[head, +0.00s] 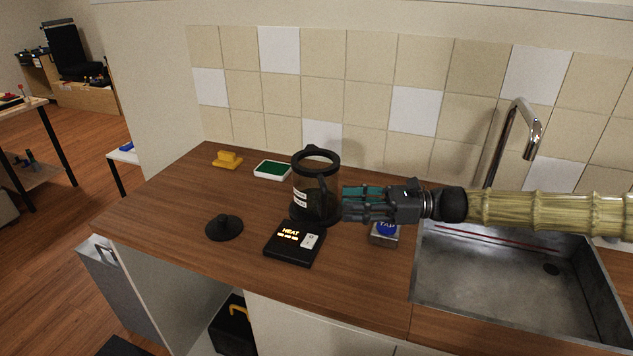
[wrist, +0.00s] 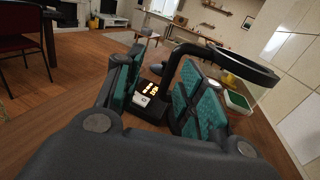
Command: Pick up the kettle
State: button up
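The kettle (head: 301,186) is a clear jug with a black rim, black base and black handle. It stands upright on the wooden counter, its top open. My gripper (head: 352,203) is just right of it, at the handle side, with its fingers pointing left. In the wrist view the kettle's black rim (wrist: 243,62) is at upper right. Its handle comes down by the right finger, partly hidden behind it. My gripper (wrist: 155,98) also shows there with its teal finger pads apart. I cannot tell whether a finger touches the handle.
A black heat panel (head: 294,243) sits in front of the kettle, a black knobbed lid (head: 224,228) to its left. A green-and-white tray (head: 272,170) and yellow object (head: 227,160) lie behind. A tap button (head: 385,232) and sink (head: 500,275) are right.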

aim_at(323, 217)
jog(key=a, duration=0.2)
jog(key=w+a+f+p, duration=0.1)
jog(key=a, duration=0.4)
jog(key=shift+w+f+p, duration=0.15)
jog(key=shift+w+p, duration=0.15)
jog(key=shift+w, duration=0.05)
jog(key=shift+w, duration=0.1)
grip_shut()
